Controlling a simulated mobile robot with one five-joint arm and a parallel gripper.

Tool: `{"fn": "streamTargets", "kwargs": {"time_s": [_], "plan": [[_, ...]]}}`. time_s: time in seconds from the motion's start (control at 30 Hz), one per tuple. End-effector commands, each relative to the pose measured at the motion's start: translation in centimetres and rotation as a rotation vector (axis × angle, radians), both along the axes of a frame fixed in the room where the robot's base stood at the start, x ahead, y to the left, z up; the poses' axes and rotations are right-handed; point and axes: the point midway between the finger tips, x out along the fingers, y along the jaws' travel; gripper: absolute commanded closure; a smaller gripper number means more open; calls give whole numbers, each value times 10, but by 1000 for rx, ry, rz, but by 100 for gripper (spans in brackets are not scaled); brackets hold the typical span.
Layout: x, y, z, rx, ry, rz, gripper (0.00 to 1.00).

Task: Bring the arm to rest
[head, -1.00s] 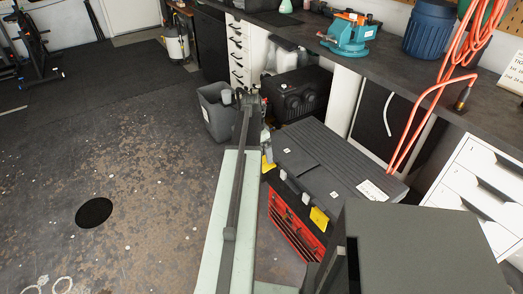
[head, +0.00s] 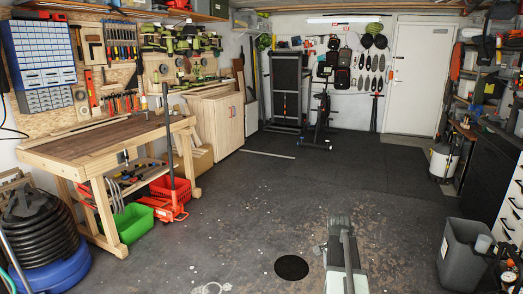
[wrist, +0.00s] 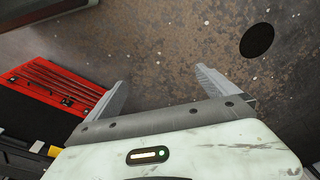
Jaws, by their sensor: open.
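My gripper (wrist: 160,88) is open in the wrist view, with its two grey fingers spread apart and nothing between them. Below the fingers is bare, stained floor (wrist: 150,45). In the head view my arm (head: 343,258) shows at the bottom, right of centre, over the open floor. The fingers cannot be made out in the head view.
A red tool chest (wrist: 62,85) lies left of the fingers in the wrist view. A grey bin (head: 462,255) stands right of my arm. A wooden workbench (head: 100,152) and a green crate (head: 132,222) are at the left. The middle floor is clear.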

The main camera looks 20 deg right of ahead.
Motion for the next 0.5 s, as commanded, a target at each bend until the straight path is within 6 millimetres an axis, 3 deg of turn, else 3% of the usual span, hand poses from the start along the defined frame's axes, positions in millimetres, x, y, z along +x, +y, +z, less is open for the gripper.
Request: {"fn": "streamTargets", "kwargs": {"time_s": [0.03,0.2,0.37,0.5], "plan": [[20,45,0,5,3,93,2],[62,184,-1,26,18,418,2],[67,291,-1,44,37,707,2],[54,366,-2,60,54,955,2]]}}
